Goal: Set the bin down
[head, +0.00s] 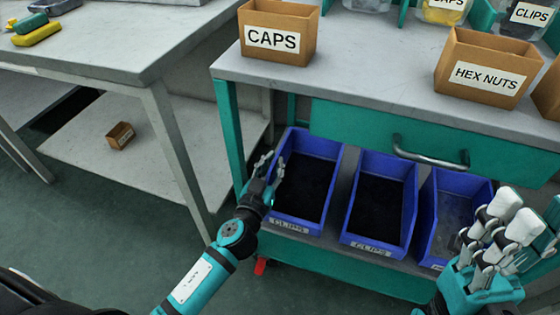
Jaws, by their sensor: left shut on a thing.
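A blue bin (322,146) with dark contents and a front label that seems to read "CLIPS" is at the left end of the teal cart's lower shelf (345,250). My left gripper (272,172) is shut on its left side wall. The bin looks level with its neighbours, but its underside is hidden, so I cannot tell whether it touches the shelf. My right gripper (500,225) is at the lower right with its fingers spread, in front of the rightmost blue bin (458,182), and looks empty.
Another blue bin (388,163) stands close on the right. Above are the cart's grey top, a drawer handle (430,155), a CAPS box (273,38) and a HEX NUTS box (485,75). A workbench (130,45) stands left, with a small box (120,135) on its low shelf.

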